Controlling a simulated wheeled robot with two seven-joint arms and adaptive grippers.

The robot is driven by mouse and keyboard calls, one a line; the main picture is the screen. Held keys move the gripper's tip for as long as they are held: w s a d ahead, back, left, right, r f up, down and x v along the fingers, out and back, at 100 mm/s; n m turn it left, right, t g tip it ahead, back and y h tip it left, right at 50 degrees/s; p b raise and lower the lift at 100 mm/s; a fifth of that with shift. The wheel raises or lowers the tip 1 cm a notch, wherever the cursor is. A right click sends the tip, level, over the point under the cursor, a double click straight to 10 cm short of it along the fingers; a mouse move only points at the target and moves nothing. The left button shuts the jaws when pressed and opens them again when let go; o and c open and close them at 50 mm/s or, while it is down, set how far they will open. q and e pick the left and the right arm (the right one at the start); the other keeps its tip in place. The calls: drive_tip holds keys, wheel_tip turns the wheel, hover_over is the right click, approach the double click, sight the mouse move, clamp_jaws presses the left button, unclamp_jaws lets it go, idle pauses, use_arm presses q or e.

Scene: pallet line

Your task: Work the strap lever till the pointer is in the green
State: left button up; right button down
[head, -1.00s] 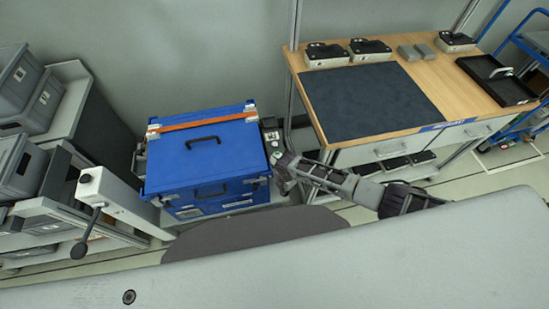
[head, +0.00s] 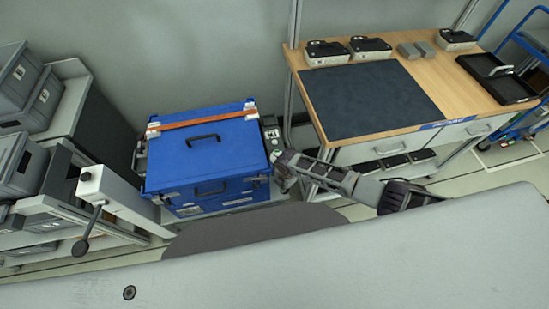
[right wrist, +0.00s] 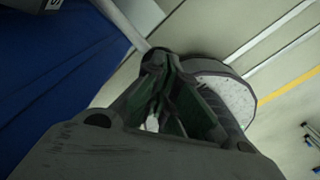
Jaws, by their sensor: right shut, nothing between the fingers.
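A blue case (head: 215,165) with a black handle on its lid stands on a low base. An orange strap (head: 200,122) runs across the back of its lid. A small grey and black device (head: 270,132) sits at the strap's right end, beside the case; I cannot make out a lever, pointer or green zone on it. My right gripper (head: 282,172) is low beside the case's right side, in front of that device. In the right wrist view its fingers (right wrist: 155,58) come together, shut and empty, with the blue case (right wrist: 60,70) to their left. My left gripper is out of view.
A grey post with a black ball-ended lever (head: 82,248) stands left of the case. Shelves with grey bins (head: 18,165) are at the far left. A wooden workbench (head: 440,85) with a dark mat stands to the right.

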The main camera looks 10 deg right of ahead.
drive_tip(key=shift+f+b, duration=0.6)
drive_tip(key=shift+f, duration=0.25)
drive_tip(key=shift+s+f+b, duration=0.3)
drive_tip(key=shift+f+b, duration=0.05)
drive_tip(key=shift+f, duration=0.35)
drive_tip(key=shift+s+f+b, duration=0.15)
drive_tip(key=shift+f+b, duration=0.3)
drive_tip(key=shift+f, duration=0.3)
